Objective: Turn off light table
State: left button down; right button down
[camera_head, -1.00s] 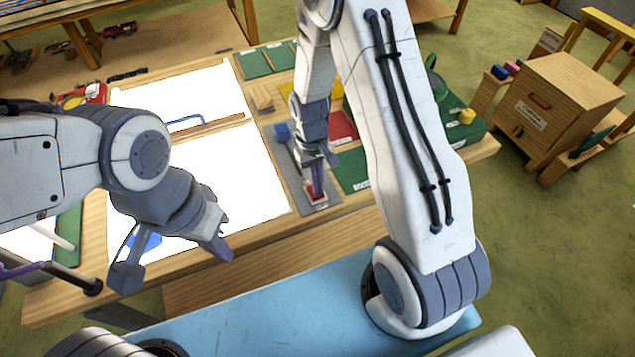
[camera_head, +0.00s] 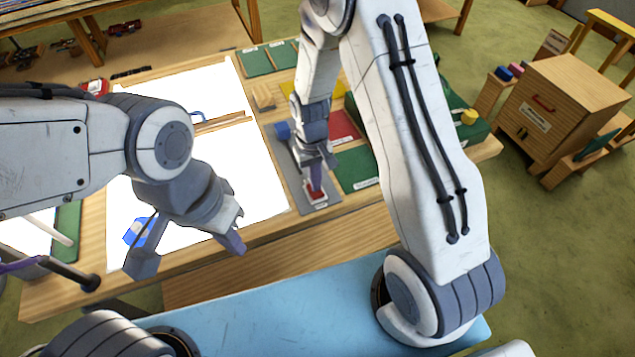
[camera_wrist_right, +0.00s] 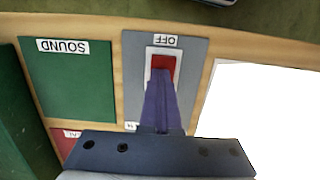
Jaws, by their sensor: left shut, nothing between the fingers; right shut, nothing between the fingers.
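The light table (camera_head: 255,175) glows bright white in the head view. Its red rocker switch (camera_head: 314,196) sits in a white frame on a grey plate (camera_head: 295,175) at the panel's right side. In the right wrist view the red switch (camera_wrist_right: 163,66) shows beside the OFF label (camera_wrist_right: 165,41); its other end is hidden behind my fingers. My right gripper (camera_head: 317,186) is shut and empty, with its fingertips over the switch; I cannot tell whether they touch it.
A green panel labelled SOUND (camera_wrist_right: 68,85) lies beside the switch plate. A blue piece (camera_head: 135,232) lies on the lit panel near my left gripper. A wooden cabinet (camera_head: 560,105) stands at the right. The wooden front edge (camera_head: 260,240) is clear.

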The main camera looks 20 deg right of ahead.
jog(key=shift+w+f, duration=0.1)
jog(key=shift+w, duration=0.2)
jog(key=shift+w+r+p, duration=0.15)
jog(key=shift+r+p, duration=0.4)
jog(key=shift+p, duration=0.1)
notch_tip(320, 180, up, 3)
jog(key=p, duration=0.2)
jog(key=shift+p, duration=0.35)
notch_tip(320, 180, up, 10)
jog(key=b, duration=0.2)
jog(key=shift+w, duration=0.4)
